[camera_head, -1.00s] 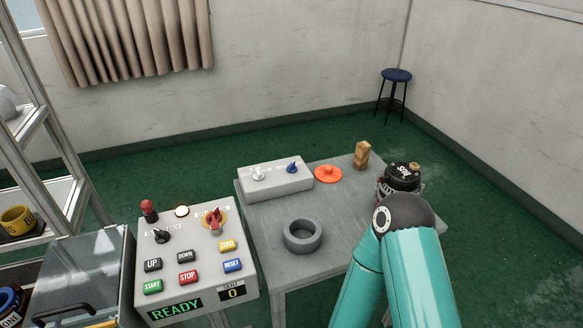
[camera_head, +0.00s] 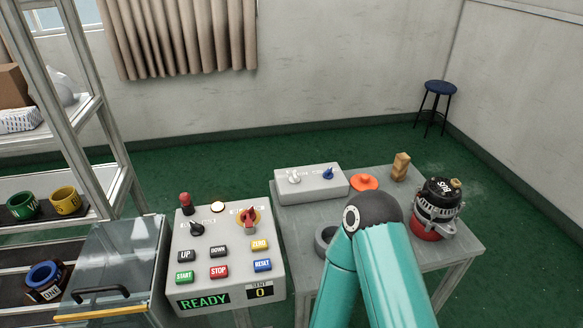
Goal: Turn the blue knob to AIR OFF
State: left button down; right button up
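The blue knob (camera_head: 328,173) sits on the right part of a light grey switch box (camera_head: 312,187) at the back left of the grey table. A white knob (camera_head: 294,177) is on the same box, to its left. The lettering beside the knobs is too small to read. A teal arm of mine with a dark joint comes up from the bottom, right of centre, and ends in front of the table. No gripper fingers show in this view, and nothing of mine touches the blue knob.
A control panel (camera_head: 205,262) with buttons, a red switch and a READY display stands left of the table. An orange disc (camera_head: 364,182), a wooden block (camera_head: 401,166) and an alternator (camera_head: 438,206) are on the table. A grey ring (camera_head: 325,238) is partly behind my arm. Shelves (camera_head: 92,118) stand left.

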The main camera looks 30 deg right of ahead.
aim_at(328, 174)
jog(key=z, duration=0.75)
jog(key=i, duration=0.15)
jog(key=u, duration=2.3)
jog(key=k, duration=2.3)
jog(key=z, duration=1.1)
jog(key=i, duration=1)
jog(key=u, duration=0.05)
